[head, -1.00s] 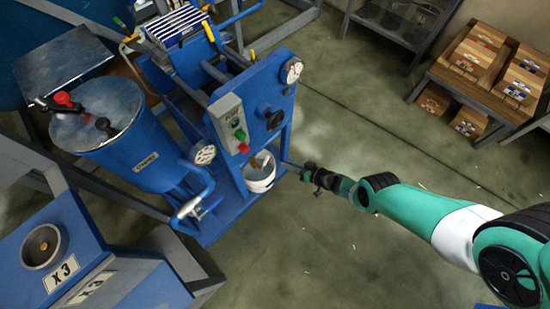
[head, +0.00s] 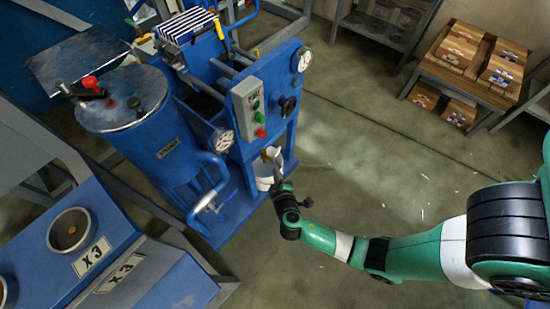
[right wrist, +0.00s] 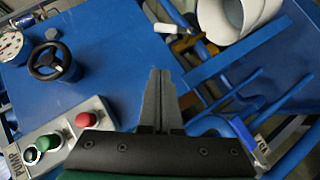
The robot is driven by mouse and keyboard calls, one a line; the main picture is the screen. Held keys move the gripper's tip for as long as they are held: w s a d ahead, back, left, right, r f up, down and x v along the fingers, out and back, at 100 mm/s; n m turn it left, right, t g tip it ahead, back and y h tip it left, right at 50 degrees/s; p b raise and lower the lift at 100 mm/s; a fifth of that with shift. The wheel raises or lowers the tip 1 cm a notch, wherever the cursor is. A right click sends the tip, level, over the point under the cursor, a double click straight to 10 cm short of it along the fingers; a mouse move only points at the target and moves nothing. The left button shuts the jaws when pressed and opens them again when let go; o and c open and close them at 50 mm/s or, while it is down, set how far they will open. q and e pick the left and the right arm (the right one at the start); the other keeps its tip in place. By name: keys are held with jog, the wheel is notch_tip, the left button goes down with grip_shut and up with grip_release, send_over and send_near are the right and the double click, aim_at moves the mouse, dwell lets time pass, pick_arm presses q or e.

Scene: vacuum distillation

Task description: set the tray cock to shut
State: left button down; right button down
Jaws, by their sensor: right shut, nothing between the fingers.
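No cock is labelled as the tray cock. In the head view a brownish handle (head: 269,154) shows at the bucket's rim. My right gripper (head: 277,179) is in front of the bucket, at the lower front of the blue stand. In the wrist view the right gripper's fingers (right wrist: 160,75) are together and empty, pointing at the panel below the orange handle. My left gripper is not in view.
The white bucket (head: 262,177) stands low on the blue stand. A pump button box (head: 249,108), a black handwheel (head: 288,106) and gauges are on the panel.

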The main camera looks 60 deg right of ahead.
jog(key=b, duration=0.7)
send_near(277, 155)
jog(key=w+d, duration=0.4)
jog(key=w, duration=0.1)
jog(key=shift+d+f, duration=0.2)
jog(key=shift+f, duration=0.05)
jog(key=shift+s+d+f, duration=0.15)
jog(key=shift+d+f, duration=0.05)
jog(key=shift+d, duration=0.2)
